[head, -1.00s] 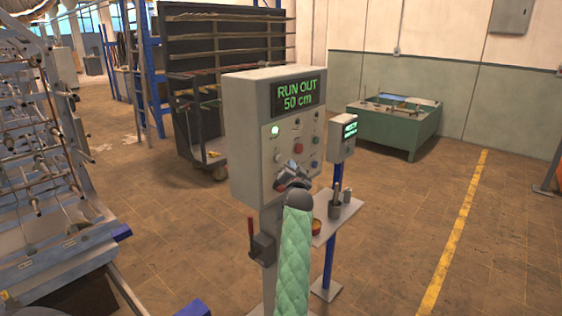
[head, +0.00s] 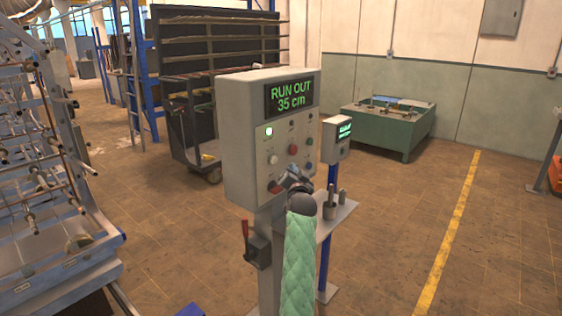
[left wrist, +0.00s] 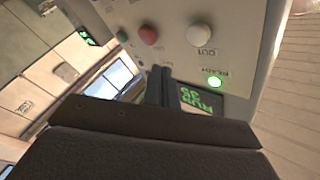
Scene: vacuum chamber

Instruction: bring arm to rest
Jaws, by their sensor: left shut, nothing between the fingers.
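My left gripper (head: 291,177) is in front of the lower part of the grey control box (head: 240,150), its arm in a green quilted sleeve rising from below. The gripper is shut and empty. In the left wrist view its closed fingers (left wrist: 160,84) point toward the box face (left wrist: 250,25), which appears upside down with green, red and white buttons. I cannot tell whether the fingertips touch the box. The box display (head: 291,96) reads "RUN OUT 35 cm", and a green lamp (left wrist: 214,81) marked READY is lit. My right gripper is not in view.
A post with a red-handled lever switch (head: 257,245) carries the box. Behind it stand a smaller display box (head: 336,140) and a small shelf (head: 340,215). A machine frame (head: 50,200) fills the left.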

